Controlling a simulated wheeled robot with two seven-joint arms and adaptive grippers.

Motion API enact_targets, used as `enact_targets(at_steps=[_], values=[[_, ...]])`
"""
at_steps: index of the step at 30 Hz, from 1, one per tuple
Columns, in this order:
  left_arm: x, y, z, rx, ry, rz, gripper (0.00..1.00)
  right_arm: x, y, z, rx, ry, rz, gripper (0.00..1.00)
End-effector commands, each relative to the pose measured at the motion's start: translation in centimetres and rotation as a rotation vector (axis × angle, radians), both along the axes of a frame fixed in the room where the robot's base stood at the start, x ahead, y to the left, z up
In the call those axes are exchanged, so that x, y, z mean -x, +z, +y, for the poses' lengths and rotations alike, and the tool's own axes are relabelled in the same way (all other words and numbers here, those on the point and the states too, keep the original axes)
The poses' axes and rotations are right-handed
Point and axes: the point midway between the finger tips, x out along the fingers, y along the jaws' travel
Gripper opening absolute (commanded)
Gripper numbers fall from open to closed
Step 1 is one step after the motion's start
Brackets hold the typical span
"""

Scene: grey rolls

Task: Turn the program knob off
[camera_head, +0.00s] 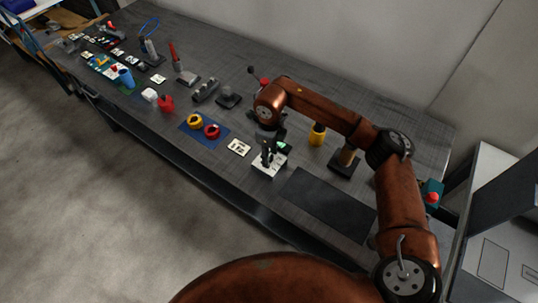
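My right gripper (268,153) reaches down from the copper-coloured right arm over a small white panel (266,170) near the table's front edge. Dark shapes stand on the panel right at the fingertips. I cannot tell the knob from the dark fingers there, so its setting is hidden. The fingers are too small and dark to show whether they are open or shut, or touching the knob. A small green light or display shows just behind the panel. My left gripper is not in view.
A yellow cylinder (317,134) and a wooden post on a black base (343,163) stand right of the panel. A blue mat (204,138) with a yellow ring and a red ring lies left. A dark flat mat (328,203) is bare in front.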

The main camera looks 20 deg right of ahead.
Motion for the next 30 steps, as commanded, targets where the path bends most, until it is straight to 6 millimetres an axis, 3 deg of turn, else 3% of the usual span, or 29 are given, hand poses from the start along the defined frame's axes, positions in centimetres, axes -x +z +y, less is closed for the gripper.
enact_targets(at_steps=[5,22,30], values=[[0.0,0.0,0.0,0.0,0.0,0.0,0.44,0.0,0.0,0.0,0.0,0.0,0.0,0.39],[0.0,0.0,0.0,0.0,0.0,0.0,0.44,0.0,0.1,0.1,-0.001,0.001,0.001,0.0],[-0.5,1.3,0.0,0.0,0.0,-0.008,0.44,0.1,0.4,0.1,0.001,-0.114,0.001,0.0]])
